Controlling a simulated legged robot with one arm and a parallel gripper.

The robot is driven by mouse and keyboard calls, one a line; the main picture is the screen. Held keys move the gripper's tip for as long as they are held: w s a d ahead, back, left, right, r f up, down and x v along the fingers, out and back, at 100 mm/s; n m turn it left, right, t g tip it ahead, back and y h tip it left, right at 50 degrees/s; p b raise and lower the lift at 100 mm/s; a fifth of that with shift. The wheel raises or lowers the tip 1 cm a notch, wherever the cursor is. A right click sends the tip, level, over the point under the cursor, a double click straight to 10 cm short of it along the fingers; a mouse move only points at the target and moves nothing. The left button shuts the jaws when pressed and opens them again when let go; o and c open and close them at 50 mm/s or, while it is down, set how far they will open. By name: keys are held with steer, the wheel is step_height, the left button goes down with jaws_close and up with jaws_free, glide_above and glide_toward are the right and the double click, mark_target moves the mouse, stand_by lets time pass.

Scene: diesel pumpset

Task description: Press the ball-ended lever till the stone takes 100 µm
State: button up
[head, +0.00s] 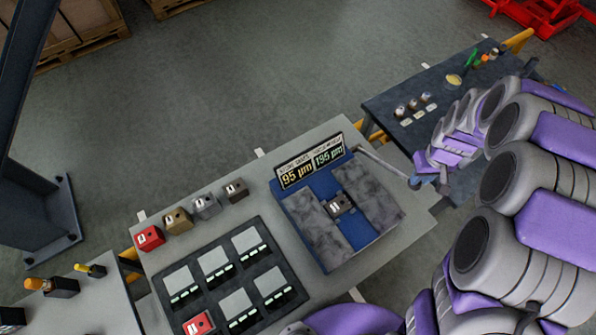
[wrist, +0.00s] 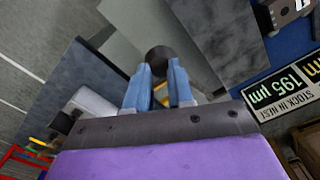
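The blue-based stone unit (head: 357,232) carries grey stone blocks (head: 313,226) with a small dark numbered block (head: 339,204) between them. Its display (head: 310,166) reads 95 µm on the left and 195 µm on the right, labelled stock in nest. The ball-ended lever (head: 381,164) runs from the unit's far right corner toward my gripper (head: 421,172). In the wrist view, the dark ball (wrist: 159,58) lies at the tips of my gripper's two blue fingers (wrist: 160,84). The fingers are apart, with the ball at the gap; whether they grip it is unclear.
Numbered blocks, one red (head: 150,238), stand left of the unit. A dark tray (head: 226,283) with several pads lies in front of them. A dark side table (head: 440,90) with small parts is at the back right. Open floor lies behind.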

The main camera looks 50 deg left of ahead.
steer(key=r, duration=0.3)
steer(key=a+r+p, duration=0.1)
steer(key=r, duration=0.2)
steer(key=shift+w+a+r, duration=0.15)
steer(key=shift+a+r, duration=0.05)
stand_by(0.6)
